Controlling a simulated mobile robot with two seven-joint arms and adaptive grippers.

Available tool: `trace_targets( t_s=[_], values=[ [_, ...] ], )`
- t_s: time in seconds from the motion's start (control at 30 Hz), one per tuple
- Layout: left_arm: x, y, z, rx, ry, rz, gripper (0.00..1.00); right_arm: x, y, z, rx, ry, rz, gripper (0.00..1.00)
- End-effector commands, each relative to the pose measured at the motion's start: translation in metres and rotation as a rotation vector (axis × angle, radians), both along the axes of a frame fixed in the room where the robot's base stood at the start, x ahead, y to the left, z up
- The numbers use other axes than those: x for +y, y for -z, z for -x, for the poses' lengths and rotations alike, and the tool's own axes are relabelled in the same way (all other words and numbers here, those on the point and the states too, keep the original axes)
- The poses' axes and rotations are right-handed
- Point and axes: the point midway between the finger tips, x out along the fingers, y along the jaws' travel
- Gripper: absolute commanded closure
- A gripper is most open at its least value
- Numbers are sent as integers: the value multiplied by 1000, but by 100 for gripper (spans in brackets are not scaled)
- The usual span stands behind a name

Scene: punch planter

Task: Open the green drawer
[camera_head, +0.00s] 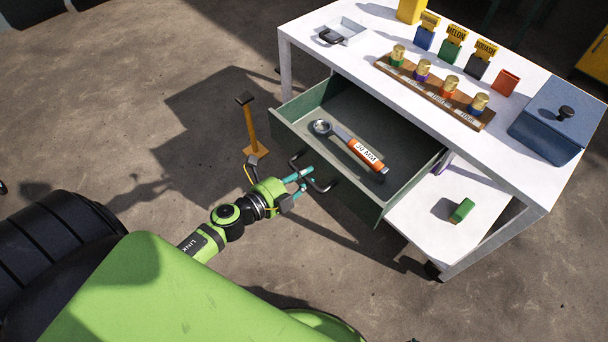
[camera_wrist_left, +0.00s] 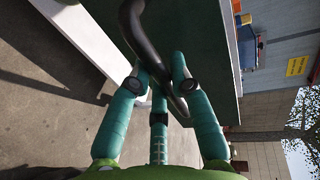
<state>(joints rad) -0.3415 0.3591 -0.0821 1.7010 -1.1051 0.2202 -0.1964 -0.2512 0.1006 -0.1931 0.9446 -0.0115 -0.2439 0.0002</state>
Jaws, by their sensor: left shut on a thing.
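The green drawer (camera_head: 383,210) under the white table is pulled out, and its inside shows in the head view. A tool with a ring end and an orange-red handle marked 20 MM (camera_head: 360,150) lies in it. My left gripper (camera_head: 306,178) is at the drawer's front, shut on the dark curved handle (camera_head: 324,187). In the left wrist view the handle (camera_wrist_left: 147,40) passes between the teal fingers (camera_wrist_left: 160,78), with the green drawer front (camera_wrist_left: 195,30) behind it. My right gripper is not in view.
The white table (camera_head: 345,60) carries a wooden rack (camera_head: 430,88) with several gold-topped bottles, several labelled seed packets and a blue lidded box (camera_head: 557,115). A green block (camera_head: 462,210) lies on the lower shelf.

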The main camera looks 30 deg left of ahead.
Motion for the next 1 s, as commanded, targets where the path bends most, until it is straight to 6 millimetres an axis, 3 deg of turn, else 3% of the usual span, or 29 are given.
trace_targets(
  t_s=[0.1,0.13,0.2,0.63,1.0],
  values=[
    [0,0,0,0,-1,-1,100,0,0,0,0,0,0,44],
    [0,0,0,0,-1,-1,75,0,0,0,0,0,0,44],
    [0,0,0,0,-1,-1,54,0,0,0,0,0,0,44],
    [3,-1,7,2,-1,0,54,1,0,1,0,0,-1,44],
    [26,-15,73,4,-2,-1,54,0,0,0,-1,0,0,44]
  ],
)
